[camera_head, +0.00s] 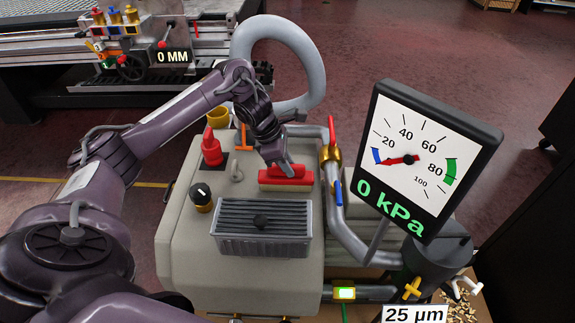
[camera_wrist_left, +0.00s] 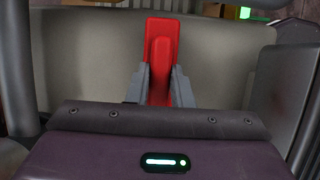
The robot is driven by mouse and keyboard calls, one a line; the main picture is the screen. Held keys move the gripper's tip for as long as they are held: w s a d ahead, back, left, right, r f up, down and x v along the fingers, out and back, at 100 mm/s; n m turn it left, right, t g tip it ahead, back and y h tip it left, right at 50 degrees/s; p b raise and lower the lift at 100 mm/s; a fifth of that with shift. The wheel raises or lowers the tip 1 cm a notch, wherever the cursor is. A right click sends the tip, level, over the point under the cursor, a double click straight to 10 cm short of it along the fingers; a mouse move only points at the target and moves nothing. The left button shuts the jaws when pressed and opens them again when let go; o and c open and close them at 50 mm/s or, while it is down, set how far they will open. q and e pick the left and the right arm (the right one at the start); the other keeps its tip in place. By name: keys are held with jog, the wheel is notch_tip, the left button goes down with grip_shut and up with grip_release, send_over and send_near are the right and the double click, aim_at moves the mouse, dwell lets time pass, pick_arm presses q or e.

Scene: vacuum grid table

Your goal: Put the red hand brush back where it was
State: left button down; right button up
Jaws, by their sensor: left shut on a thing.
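The red hand brush (camera_head: 286,181) is at the top of the beige pump housing, with its tan bristle strip facing the front in the head view. My left gripper (camera_head: 283,170) is shut on the brush from above. In the left wrist view the red brush (camera_wrist_left: 162,50) stands between the two grey fingers (camera_wrist_left: 160,88). Whether the brush touches the housing top cannot be told. My right gripper is not in view.
A grey ribbed box (camera_head: 262,228) sits in front of the brush. A red knob (camera_head: 211,148), a black dial (camera_head: 202,194) and an orange hook (camera_head: 243,136) are to the left. Pipes with red and blue valve handles (camera_head: 338,192) and a gauge (camera_head: 425,160) stand to the right.

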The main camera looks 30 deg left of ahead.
pick_arm(q)
jog(key=shift+f, duration=0.1)
jog(key=c, duration=1.3)
grip_release()
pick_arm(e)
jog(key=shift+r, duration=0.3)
pick_arm(q)
jog(key=p+v, duration=0.4)
jog(key=v, duration=0.8)
jog(key=shift+p, duration=0.4)
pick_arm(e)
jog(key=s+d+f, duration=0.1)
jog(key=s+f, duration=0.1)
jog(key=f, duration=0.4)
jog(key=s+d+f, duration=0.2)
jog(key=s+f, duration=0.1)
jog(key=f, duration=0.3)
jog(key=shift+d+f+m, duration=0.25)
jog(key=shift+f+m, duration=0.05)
pick_arm(q)
jog(key=shift+d, duration=0.1)
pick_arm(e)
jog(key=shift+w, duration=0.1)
